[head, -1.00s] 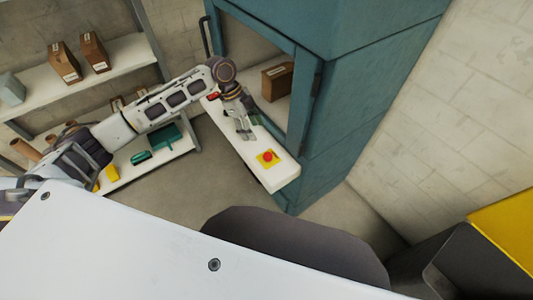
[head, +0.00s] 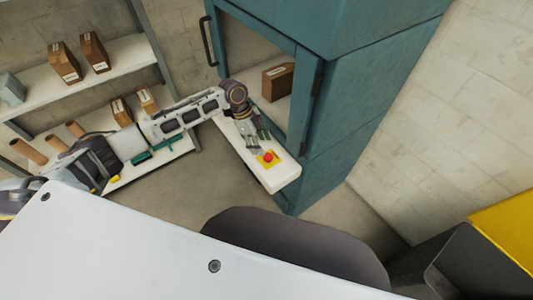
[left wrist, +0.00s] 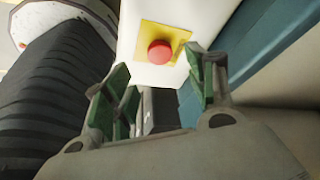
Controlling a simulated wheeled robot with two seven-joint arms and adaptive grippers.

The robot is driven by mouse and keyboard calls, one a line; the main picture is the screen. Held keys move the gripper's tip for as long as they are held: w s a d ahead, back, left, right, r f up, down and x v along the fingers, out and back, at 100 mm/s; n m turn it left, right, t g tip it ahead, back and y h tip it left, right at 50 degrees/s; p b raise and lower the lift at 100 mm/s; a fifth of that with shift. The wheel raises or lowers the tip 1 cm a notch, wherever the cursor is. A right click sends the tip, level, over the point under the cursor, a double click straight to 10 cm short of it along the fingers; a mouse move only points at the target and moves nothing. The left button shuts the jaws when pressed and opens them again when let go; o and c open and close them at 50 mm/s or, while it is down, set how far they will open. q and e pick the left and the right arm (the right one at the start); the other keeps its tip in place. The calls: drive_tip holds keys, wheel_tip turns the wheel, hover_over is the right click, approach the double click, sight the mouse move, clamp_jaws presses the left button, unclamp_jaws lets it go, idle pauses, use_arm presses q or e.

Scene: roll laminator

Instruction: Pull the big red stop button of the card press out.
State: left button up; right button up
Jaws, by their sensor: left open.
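The red stop button (head: 268,156) sits on a yellow square plate on the white panel (head: 281,179) of the teal machine. In the left wrist view the red button (left wrist: 160,52) shows just beyond the fingers, a little above the middle of the gap between them. My left gripper (head: 261,146) is beside the button, on its upper left in the head view. In the left wrist view the left gripper (left wrist: 165,85) has its green-padded fingers spread, with nothing between them. It looks apart from the button. My right gripper is not in view.
The teal cabinet (head: 365,90) rises behind the panel, with a brown box (head: 278,82) inside its opening. A shelf (head: 90,75) with several boxes stands at the left. A yellow and dark object (head: 480,245) is at the lower right. Grey floor lies between.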

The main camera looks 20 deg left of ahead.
sight(268, 156)
use_arm(q)
drive_tip(key=x, duration=0.4)
drive_tip(key=shift+d+f, duration=0.1)
drive_tip(key=shift+f, duration=0.1)
drive_tip(key=shift+d+f, duration=0.15)
drive_tip(key=shift+f, duration=0.2)
drive_tip(key=shift+d+f, duration=0.15)
drive_tip(key=shift+f, duration=0.35)
drive_tip(key=c, duration=0.7)
clamp_jaws()
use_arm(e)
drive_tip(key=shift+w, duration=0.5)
